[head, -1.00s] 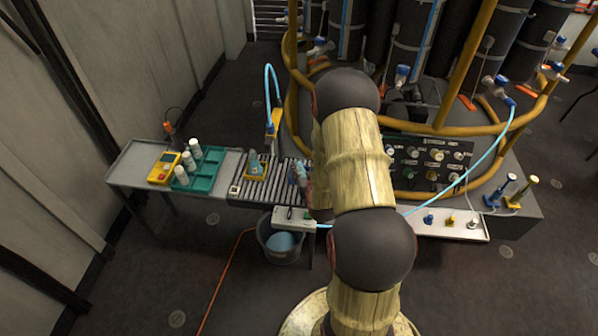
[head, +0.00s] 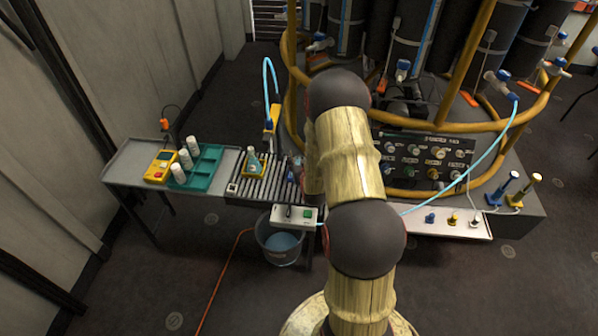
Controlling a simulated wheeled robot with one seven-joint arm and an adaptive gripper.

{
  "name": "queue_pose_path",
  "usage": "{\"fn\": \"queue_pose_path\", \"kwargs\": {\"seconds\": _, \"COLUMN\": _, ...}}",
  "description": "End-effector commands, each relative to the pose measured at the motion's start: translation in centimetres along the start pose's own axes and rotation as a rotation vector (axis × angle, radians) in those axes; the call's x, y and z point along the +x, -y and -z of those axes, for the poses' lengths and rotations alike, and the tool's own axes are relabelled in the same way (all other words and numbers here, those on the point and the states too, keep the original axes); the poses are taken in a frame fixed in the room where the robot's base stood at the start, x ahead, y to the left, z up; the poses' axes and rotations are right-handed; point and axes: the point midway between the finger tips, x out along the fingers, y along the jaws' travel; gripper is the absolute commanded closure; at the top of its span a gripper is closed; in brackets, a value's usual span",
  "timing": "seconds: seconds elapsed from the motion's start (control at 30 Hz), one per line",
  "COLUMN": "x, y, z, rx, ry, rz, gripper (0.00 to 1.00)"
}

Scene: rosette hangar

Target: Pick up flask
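A small conical flask (head: 254,162) with a grey-blue tint stands in a yellow holder on the ribbed roller section (head: 262,188) of the bench. It appears upright. My arm rises through the middle of the head view, to the right of the flask, and bends away behind its upper joint. My gripper is hidden behind my own arm, so its fingers and anything between them cannot be seen. A small dark and bluish shape shows at the arm's left edge over the rollers, too unclear to name.
Left of the flask are a green tray (head: 207,172) with several white bottles and a yellow meter (head: 161,167). A blue hose arches behind the flask. A bucket (head: 280,243) stands below. A control panel (head: 427,160) and yellow rails lie right of my arm.

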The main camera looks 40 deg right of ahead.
Motion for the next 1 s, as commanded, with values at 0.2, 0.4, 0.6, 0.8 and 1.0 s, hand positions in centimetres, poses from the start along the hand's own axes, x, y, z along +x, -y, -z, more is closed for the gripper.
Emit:
{"fn": "queue_pose_path", "kwargs": {"seconds": 0.2, "x": -0.02, "y": 0.00, "z": -0.03, "rx": 0.000, "ry": 0.000, "rz": 0.000, "gripper": 0.76}}
{"fn": "queue_pose_path", "kwargs": {"seconds": 0.4, "x": -0.02, "y": 0.00, "z": -0.04, "rx": 0.000, "ry": 0.000, "rz": 0.000, "gripper": 0.87}}
{"fn": "queue_pose_path", "kwargs": {"seconds": 0.6, "x": -0.03, "y": 0.00, "z": -0.04, "rx": 0.000, "ry": 0.001, "rz": 0.000, "gripper": 0.98}}
{"fn": "queue_pose_path", "kwargs": {"seconds": 0.8, "x": -0.03, "y": 0.00, "z": -0.05, "rx": 0.000, "ry": 0.001, "rz": 0.000, "gripper": 1.00}}
{"fn": "queue_pose_path", "kwargs": {"seconds": 1.0, "x": -0.03, "y": -0.01, "z": -0.05, "rx": 0.000, "ry": 0.001, "rz": 0.000, "gripper": 1.00}}
